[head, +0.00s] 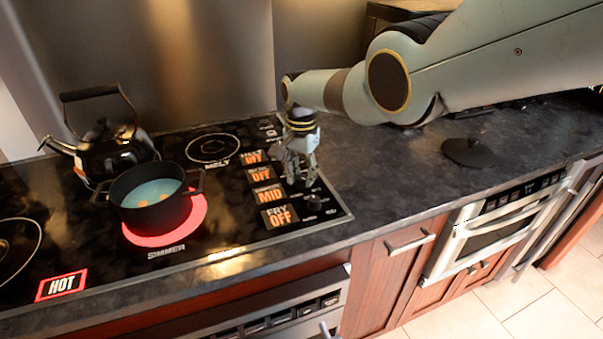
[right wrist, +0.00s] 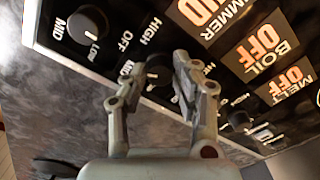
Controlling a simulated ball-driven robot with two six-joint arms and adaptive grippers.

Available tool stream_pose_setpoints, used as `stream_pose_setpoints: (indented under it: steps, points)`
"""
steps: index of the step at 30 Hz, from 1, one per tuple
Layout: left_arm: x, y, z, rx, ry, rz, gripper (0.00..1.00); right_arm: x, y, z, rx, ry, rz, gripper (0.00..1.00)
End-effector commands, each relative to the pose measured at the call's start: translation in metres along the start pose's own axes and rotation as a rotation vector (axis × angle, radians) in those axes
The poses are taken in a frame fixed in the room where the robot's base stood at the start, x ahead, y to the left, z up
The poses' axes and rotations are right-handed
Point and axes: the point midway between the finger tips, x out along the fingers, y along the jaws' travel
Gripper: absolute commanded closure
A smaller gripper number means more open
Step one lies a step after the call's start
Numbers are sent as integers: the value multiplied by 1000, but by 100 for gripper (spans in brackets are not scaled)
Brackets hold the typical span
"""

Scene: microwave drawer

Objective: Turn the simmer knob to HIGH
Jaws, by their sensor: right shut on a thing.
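The simmer display (head: 268,194) reads MID in orange; it also shows in the right wrist view (right wrist: 203,14). The simmer knob (right wrist: 160,74) is a small black knob in the row along the cooktop's right edge, mostly hidden by my fingers. My right gripper (head: 300,181) points down over that row, its fingers shut on the simmer knob. In the right wrist view the two fingertips (right wrist: 163,66) stand on either side of it. My left gripper is not in view.
A black pot (head: 155,207) stands on the glowing red simmer burner. A black kettle (head: 108,150) stands behind it at left. A dark lid (head: 469,153) lies on the right counter.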

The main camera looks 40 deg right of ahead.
Motion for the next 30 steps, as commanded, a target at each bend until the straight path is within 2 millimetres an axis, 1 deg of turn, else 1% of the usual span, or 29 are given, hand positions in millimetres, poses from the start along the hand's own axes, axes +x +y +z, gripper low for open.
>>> stream_pose_setpoints:
  steps: [18, 24, 30]
  points:
    - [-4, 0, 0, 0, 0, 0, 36, -1, -1, -1, 578, 1, -3, 100]
    - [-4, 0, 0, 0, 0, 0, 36, -1, -1, -1, 738, 1, -4, 100]
    - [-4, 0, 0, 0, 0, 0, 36, -1, -1, -1, 856, 1, -4, 100]
